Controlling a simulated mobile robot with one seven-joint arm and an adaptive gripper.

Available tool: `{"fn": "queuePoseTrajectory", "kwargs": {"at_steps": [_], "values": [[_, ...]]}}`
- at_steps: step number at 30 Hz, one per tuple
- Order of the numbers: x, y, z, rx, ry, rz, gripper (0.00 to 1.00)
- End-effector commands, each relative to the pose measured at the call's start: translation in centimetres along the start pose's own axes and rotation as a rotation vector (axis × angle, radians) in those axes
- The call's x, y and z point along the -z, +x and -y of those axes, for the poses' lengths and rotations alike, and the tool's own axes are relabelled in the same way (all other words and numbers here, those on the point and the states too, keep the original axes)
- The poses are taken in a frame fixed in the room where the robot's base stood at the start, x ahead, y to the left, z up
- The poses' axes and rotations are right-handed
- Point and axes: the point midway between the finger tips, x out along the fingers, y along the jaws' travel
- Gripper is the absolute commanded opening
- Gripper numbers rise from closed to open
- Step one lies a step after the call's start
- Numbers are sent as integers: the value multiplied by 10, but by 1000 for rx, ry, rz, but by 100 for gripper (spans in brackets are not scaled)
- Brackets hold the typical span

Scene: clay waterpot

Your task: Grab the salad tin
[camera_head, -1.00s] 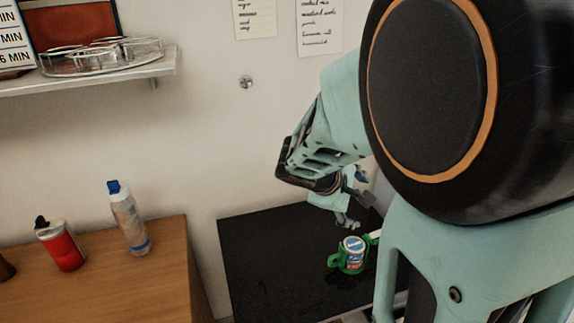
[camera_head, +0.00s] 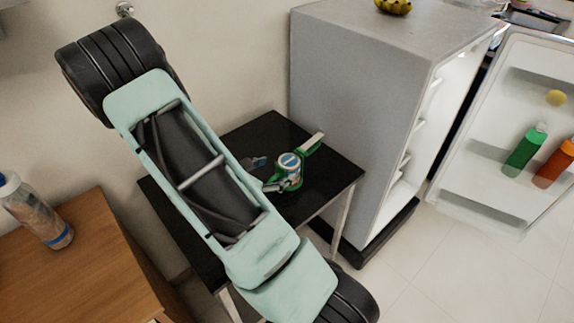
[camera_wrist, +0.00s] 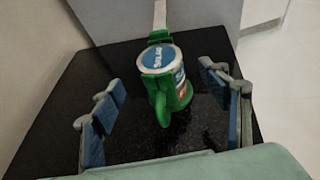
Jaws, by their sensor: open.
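The salad tin (camera_wrist: 160,57) has a blue and white lettered top and stands on the black table. It also shows in the head view (camera_head: 290,160). A green watering pot (camera_wrist: 161,103) is close against it, with green in front of and behind the tin; I cannot tell whether the tin stands inside or beside it. My gripper (camera_wrist: 161,78) is open, with blue-padded fingers left and right of the tin and pot in the wrist view, apart from both. In the head view my gripper (camera_head: 266,175) is just left of the tin, partly hidden by my arm.
The black table (camera_head: 335,172) has bare room around the tin. A grey fridge (camera_head: 355,95) stands behind it, its door (camera_head: 500,95) open at right. A wooden cabinet (camera_head: 90,275) with a clear bottle (camera_head: 38,212) is at left. Bananas (camera_head: 393,6) lie on the fridge.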

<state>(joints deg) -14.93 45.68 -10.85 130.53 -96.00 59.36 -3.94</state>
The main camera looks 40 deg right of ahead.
Motion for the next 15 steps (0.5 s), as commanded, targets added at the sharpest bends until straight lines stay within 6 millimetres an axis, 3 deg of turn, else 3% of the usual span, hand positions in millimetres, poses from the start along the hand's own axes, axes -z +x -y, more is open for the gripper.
{"fn": "queuePoseTrajectory", "kwargs": {"at_steps": [8, 15], "values": [[-2, 26, 1, 2, 3, 0, 69], [-5, 61, 2, 2, 3, 0, 69]]}}
